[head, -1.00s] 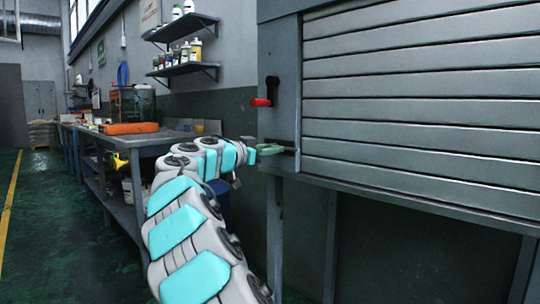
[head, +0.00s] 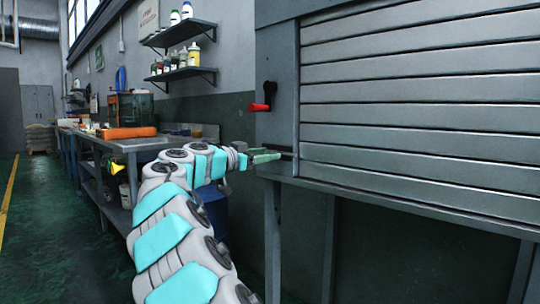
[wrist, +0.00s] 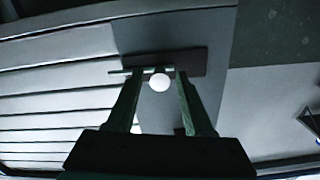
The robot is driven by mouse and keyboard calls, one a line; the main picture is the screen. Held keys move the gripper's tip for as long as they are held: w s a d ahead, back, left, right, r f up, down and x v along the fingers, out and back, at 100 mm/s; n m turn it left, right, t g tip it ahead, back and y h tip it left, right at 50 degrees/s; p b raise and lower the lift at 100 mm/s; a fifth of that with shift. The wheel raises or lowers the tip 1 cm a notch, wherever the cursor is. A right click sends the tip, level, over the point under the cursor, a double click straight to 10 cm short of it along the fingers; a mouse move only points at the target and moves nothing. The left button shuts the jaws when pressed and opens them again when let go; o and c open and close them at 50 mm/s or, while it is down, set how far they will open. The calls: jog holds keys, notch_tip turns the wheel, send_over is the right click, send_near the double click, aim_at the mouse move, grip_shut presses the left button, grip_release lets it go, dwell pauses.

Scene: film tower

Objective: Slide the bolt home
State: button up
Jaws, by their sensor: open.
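The bolt shows in the wrist view as a dark plate (wrist: 190,62) with a thin rod and a round pale knob (wrist: 159,82). It is mounted at the lower edge of the grey post beside the slatted shutter (head: 420,100). My gripper (wrist: 159,76) is open, with its two green fingers on either side of the knob; I cannot tell whether either finger touches it. In the head view my gripper (head: 268,156) is at the shutter's lower left corner, and the bolt there is mostly hidden behind the fingers.
A crank with a red handle (head: 259,107) is on the post above my gripper. A workbench (head: 150,143) with an orange case (head: 127,132) runs along the wall at left. Shelves (head: 185,74) hold several bottles. The green floor (head: 55,210) at left is clear.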

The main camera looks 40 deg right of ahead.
jog(key=a, duration=0.5)
jog(key=shift+s+a, duration=0.2)
jog(key=shift+a, duration=0.2)
